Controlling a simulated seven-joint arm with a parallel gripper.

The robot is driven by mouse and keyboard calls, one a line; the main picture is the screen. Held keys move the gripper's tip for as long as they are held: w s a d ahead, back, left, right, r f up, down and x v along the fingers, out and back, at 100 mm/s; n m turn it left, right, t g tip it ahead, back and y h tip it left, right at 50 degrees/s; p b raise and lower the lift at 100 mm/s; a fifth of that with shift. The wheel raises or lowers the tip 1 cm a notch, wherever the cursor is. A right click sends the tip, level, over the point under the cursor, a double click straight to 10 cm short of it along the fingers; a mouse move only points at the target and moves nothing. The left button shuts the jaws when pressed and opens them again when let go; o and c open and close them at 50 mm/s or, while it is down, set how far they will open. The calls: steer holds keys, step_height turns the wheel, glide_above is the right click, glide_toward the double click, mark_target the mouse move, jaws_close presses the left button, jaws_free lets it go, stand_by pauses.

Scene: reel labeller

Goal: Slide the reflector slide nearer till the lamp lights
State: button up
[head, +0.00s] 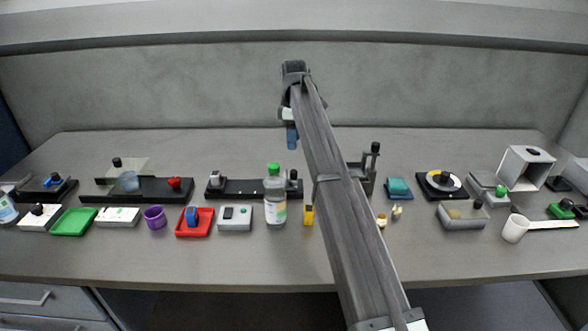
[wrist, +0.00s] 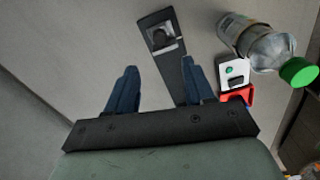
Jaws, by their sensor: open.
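A black rail (head: 255,188) lies across the bench, left of my arm. A slide block with a dark knob (head: 294,184) sits at its right end, partly behind the bottle. It looks like the reflector slide, and the wrist view shows it as a silvery block with a black knob (wrist: 161,39). My gripper (head: 292,138) is above and behind the rail. Its blue fingers (wrist: 157,88) are open and empty, apart from the slide. One finger hides part of the rail.
A clear bottle with a green cap (head: 275,205) stands in front of the rail's right part. A white box (head: 235,218) and a red tray (head: 193,230) lie in front. Another black rail (head: 135,190) is farther left. The bench behind the rail is clear.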

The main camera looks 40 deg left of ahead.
mark_target(294, 171)
step_height(294, 171, down, 12)
stand_by(0.5)
jaws_close()
stand_by(0.5)
